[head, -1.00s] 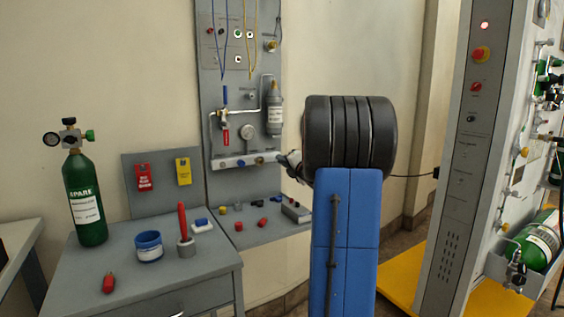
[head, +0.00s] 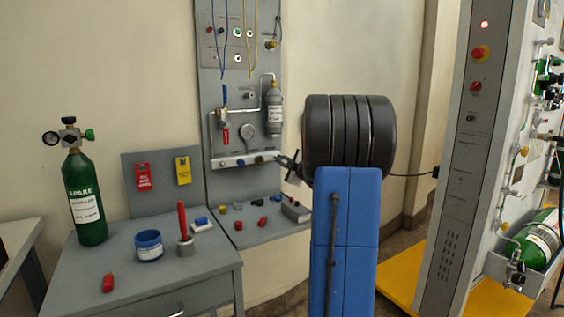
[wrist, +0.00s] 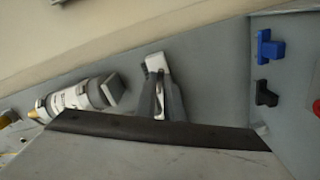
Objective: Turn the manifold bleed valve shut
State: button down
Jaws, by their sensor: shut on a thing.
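My gripper (head: 283,159) is at the right end of this bar, shut on the bleed valve's handle. The handle is small and mostly hidden by the jaws in the head view. In the wrist view my gripper (wrist: 158,88) shows as grey fingers close together above a dark bar, with a pale piece at their tips. How far the valve is turned cannot be told.
A labelled grey canister (head: 274,105) hangs just above my gripper; a shelf (head: 262,236) with small coloured parts lies below. A bench (head: 190,262) with a green spare cylinder (head: 87,200) stands left. A tall grey cabinet (head: 455,190) stands right.

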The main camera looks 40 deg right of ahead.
jog(key=m, duration=1.2)
jog(key=shift+a+f+m, duration=0.15)
jog(key=shift+m, duration=0.25)
dwell(0.3)
jog(key=c, duration=1.9)
grip_release()
jog(key=shift+o, duration=0.2)
jog(key=v, duration=1.7)
jog(key=shift+s, duration=0.15)
jog(key=shift+f, duration=0.1)
